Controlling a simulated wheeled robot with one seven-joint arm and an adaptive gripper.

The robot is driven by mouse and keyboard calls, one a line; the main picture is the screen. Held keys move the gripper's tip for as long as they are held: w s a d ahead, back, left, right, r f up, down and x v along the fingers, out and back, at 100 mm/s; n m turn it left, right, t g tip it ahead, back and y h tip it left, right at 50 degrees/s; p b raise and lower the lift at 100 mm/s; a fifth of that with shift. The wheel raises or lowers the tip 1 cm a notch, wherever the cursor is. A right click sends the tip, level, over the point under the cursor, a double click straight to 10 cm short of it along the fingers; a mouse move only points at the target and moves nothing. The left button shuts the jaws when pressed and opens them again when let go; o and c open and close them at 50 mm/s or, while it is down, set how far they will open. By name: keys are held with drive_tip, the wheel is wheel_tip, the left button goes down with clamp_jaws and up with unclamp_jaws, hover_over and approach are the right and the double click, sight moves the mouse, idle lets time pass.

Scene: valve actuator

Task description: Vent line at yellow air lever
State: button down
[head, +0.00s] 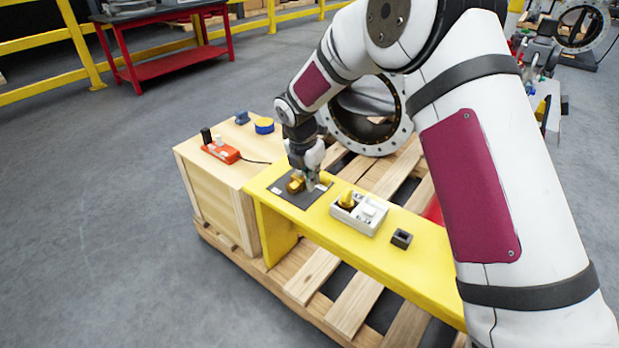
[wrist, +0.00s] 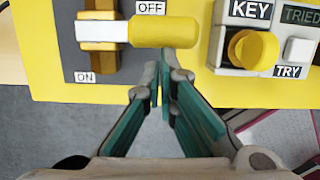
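The yellow air lever (wrist: 163,32) lies level in the wrist view, its white stem running left to a brass valve body (wrist: 97,58) on a dark plate (wrist: 138,68). The handle points right, just under the OFF label (wrist: 151,8); the ON label (wrist: 85,77) is at lower left. The brass body also shows in the head view (head: 295,184). My gripper (wrist: 161,78) has its teal-padded fingers nearly together, just below the handle in the wrist view. I see nothing between them. Whether a fingertip touches the handle I cannot tell. In the head view my gripper (head: 310,187) points down at the plate.
A white box with a yellow KEY knob (wrist: 252,49) and a TRY button (wrist: 299,51) stands right of the lever on the yellow bench (head: 430,254). A black square socket (head: 401,238) is farther along. A red switch block (head: 221,153) sits on the wooden crate (head: 218,197).

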drive_tip(key=shift+w+d, duration=0.25)
drive_tip(key=shift+d, duration=0.05)
